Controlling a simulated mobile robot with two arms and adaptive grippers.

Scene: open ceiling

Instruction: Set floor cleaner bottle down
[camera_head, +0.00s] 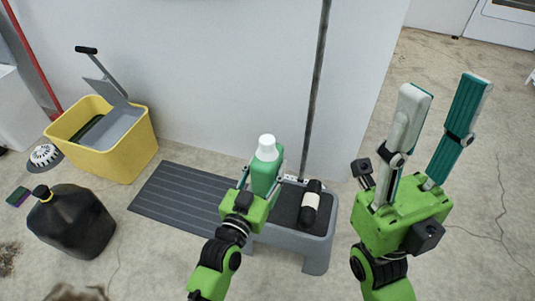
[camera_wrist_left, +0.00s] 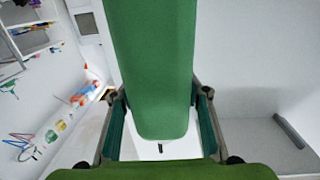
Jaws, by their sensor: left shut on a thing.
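The floor cleaner bottle (camera_head: 267,160) is green with a white cap and stands upright in the head view. My left gripper (camera_head: 261,184) is shut on its body, one finger on each side. In the left wrist view the green bottle (camera_wrist_left: 155,60) fills the middle, between the fingers of my left gripper (camera_wrist_left: 160,98). The bottle is in front of the left part of a low grey stool (camera_head: 318,246) with a dark top. My gripper hides its base, so I cannot tell whether it touches the stool. My right gripper (camera_head: 446,90) is open and empty, raised at the right.
A black bottle with a pale label (camera_head: 310,203) is on the stool's right part. A pole (camera_head: 316,85) rises behind it. A dark ribbed mat (camera_head: 183,200), a yellow bucket (camera_head: 118,150) and a black jug (camera_head: 72,225) are at left. The floor at right is clear.

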